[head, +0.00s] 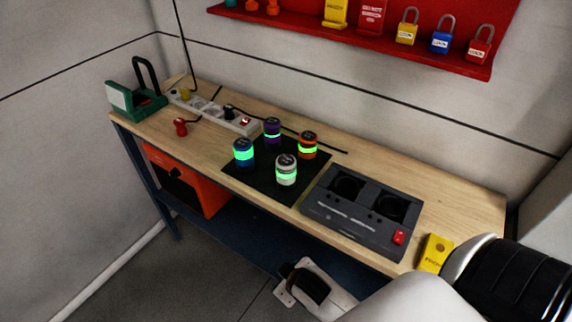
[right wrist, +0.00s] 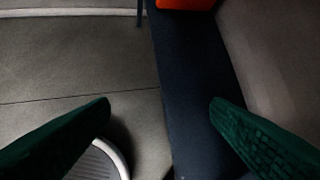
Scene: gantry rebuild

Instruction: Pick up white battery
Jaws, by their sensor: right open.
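The white battery (head: 286,175) stands upright on a black mat (head: 258,187) on the workbench, with a green glowing band around it. It is the front one of a cluster, with a blue battery (head: 244,152) to its left, a purple one (head: 272,130) behind and an orange one (head: 307,145) behind right. My right gripper (right wrist: 160,104) shows in the right wrist view with its two green fingers wide apart and nothing between them. It points at the floor and a dark blue surface; no battery shows there. My left gripper is in neither view.
A dark charger (head: 367,212) with two round wells and a red switch sits right of the mat. A yellow object (head: 435,253) lies at the bench's right end. A power strip (head: 215,112) and green device (head: 135,100) are at the left. A red lock shelf (head: 375,35) hangs above.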

